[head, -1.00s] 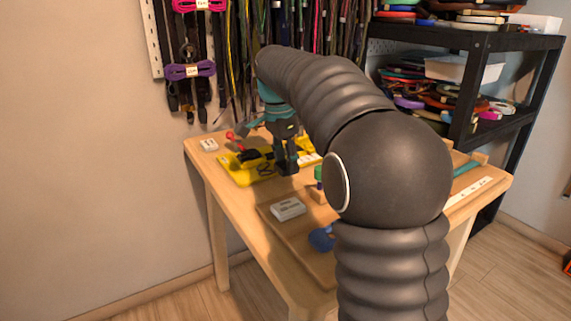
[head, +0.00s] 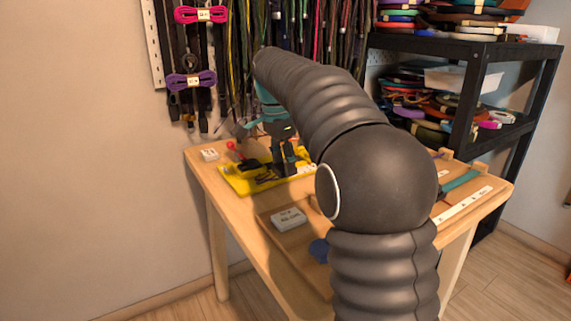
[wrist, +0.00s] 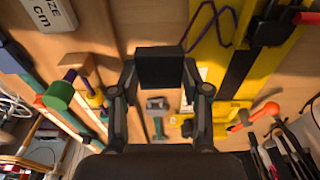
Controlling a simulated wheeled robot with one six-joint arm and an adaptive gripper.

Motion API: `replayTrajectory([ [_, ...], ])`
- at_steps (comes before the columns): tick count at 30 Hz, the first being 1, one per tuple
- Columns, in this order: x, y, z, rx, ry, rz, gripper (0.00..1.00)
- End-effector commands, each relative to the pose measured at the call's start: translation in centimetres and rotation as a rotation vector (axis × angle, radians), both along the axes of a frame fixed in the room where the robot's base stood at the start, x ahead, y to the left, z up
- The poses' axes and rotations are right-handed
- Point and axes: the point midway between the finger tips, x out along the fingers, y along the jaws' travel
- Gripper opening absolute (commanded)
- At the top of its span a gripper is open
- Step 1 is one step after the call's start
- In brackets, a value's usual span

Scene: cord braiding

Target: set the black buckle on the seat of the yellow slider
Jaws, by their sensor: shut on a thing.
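My gripper (wrist: 160,88) is shut on the black buckle (wrist: 160,68), a dark square block between the fingertips in the wrist view. In the head view my gripper (head: 285,168) is at the right part of the yellow slider (head: 238,184), and the buckle cannot be made out from the fingers. In the wrist view the yellow slider (wrist: 205,55) lies right of the buckle, with a black strip (wrist: 240,68) along it and a black part (wrist: 270,28) near a red knob (wrist: 304,18). I cannot tell which part is the seat, nor the buckle's height above it.
A white label box (head: 288,219) lies on the front board, near a blue item (head: 319,250). In the wrist view a green-headed peg (wrist: 59,95) stands left of my gripper and a hammer-like tool (wrist: 157,110) lies below the buckle. Pens and tools crowd the lower right.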

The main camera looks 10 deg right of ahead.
Motion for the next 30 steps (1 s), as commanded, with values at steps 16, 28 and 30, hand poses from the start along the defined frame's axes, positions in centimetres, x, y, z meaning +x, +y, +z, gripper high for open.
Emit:
replayTrajectory([
  [16,2.7,0.9,0.0,0.000,0.000,0.000,0.15],
  [28,4.7,1.6,0.0,0.000,0.000,0.000,0.15],
  [30,5.0,1.7,0.0,0.000,0.000,0.000,0.15],
])
